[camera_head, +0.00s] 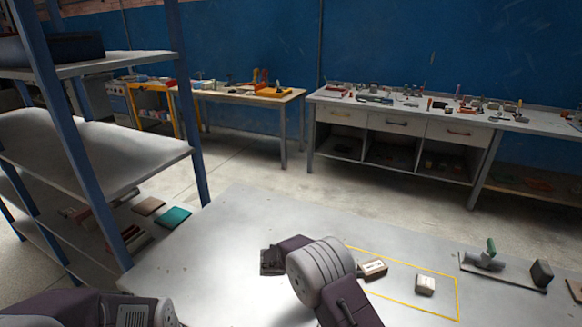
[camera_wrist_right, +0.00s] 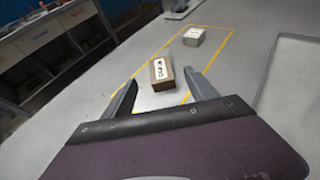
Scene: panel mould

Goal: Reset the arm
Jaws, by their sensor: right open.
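My right gripper (camera_wrist_right: 163,93) is open and empty in the right wrist view, its two grey fingers apart. A brown block with a white label (camera_wrist_right: 161,73) lies on the table beyond the fingertips, in line with the gap. It also shows in the head view (camera_head: 373,269), just right of my right arm. In the head view my right arm rises from the bottom middle over the table, and its fingertips are hidden. Part of my left arm shows at the bottom left; its gripper is out of view.
A yellow outline (camera_head: 458,298) on the grey table (camera_head: 205,255) surrounds a pale block (camera_head: 425,285). A green-handled tool (camera_head: 487,257) and a dark block (camera_head: 542,273) are at the right. A blue-posted shelf (camera_head: 90,150) stands at the left. The table's left part is clear.

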